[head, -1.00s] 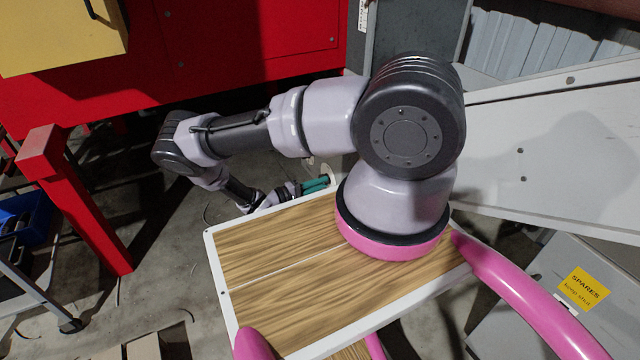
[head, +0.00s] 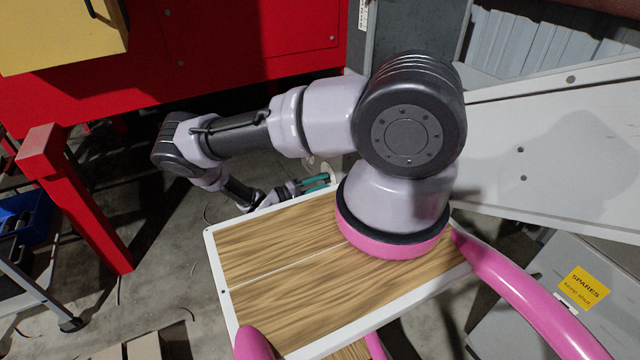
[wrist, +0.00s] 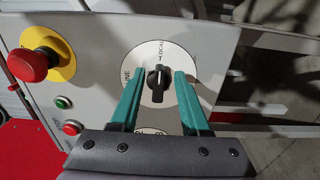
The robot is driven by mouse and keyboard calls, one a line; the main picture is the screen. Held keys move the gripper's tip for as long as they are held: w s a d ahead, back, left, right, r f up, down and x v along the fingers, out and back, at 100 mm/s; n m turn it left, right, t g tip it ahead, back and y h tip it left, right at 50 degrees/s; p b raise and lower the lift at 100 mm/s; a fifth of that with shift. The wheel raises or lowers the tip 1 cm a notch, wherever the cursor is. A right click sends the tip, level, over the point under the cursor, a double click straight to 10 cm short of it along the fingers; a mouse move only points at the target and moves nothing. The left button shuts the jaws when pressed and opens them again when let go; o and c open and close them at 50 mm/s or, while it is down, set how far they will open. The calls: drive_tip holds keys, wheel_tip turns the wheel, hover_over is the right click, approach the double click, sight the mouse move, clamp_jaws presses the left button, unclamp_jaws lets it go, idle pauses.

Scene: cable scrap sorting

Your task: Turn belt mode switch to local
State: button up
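The belt mode switch is a black rotary knob (wrist: 158,84) on a round white dial (wrist: 146,53) in the wrist view. Lettering reading LOCAL is above the knob, and partly covered lettering ending in INE is at the left. The knob's white mark points up, toward the LOCAL side. My gripper (wrist: 160,77) is open, with one teal finger on each side of the knob and a visible gap to each. In the head view my gripper (head: 317,182) is small, beyond the wood-topped surface; the knob cannot be made out there.
Left of the dial are a red emergency stop (wrist: 28,65) on a yellow collar, a green button (wrist: 63,102) and a red button (wrist: 72,128). A red machine (head: 240,40) stands behind my arm. A pale sloped panel (head: 570,150) is at the right.

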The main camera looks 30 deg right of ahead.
drive_tip(key=a, duration=1)
drive_tip(key=shift+s+a, duration=0.2)
drive_tip(key=shift+a, duration=0.2)
